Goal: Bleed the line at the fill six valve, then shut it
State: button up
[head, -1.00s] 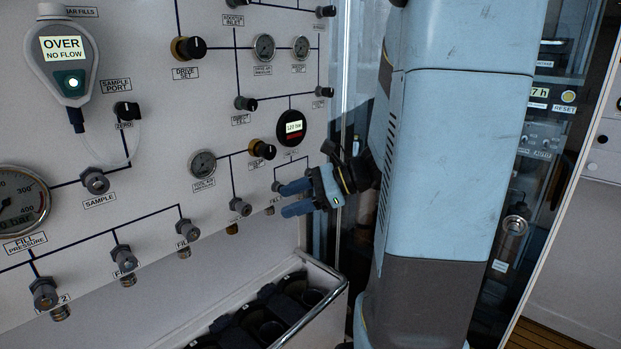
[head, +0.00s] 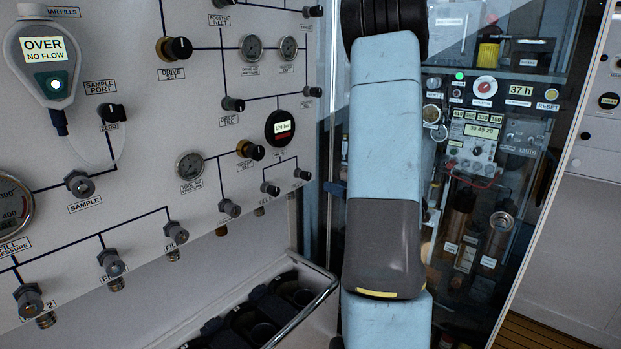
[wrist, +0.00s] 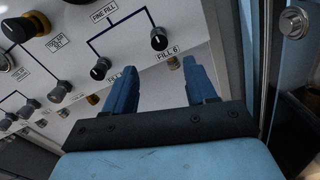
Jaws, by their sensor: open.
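The fill six valve is a small black knob (wrist: 159,39) above its FILL 6 label in the wrist view. In the head view it appears to be the right one of two small knobs (head: 302,174) under the branched line. My gripper (wrist: 162,78) is open and empty, its two blue fingers spread apart below the fill six knob. The neighbouring fill knob (wrist: 99,69) lies to the left, near the left finger. A brass fitting (wrist: 173,63) shows below the FILL 6 label.
A round display (head: 280,127) reads about 120 bar. A handheld meter (head: 46,60) reads OVER, NO FLOW. A railed rack with dark round openings (head: 290,325) juts out below the panel. A glass-fronted cabinet (head: 490,130) stands to the right, close to my arm.

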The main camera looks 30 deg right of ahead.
aim_at(309, 176)
jog(key=x, duration=1.1)
jog(key=shift+w+a, duration=0.1)
jog(key=shift+w, duration=0.05)
grip_shut()
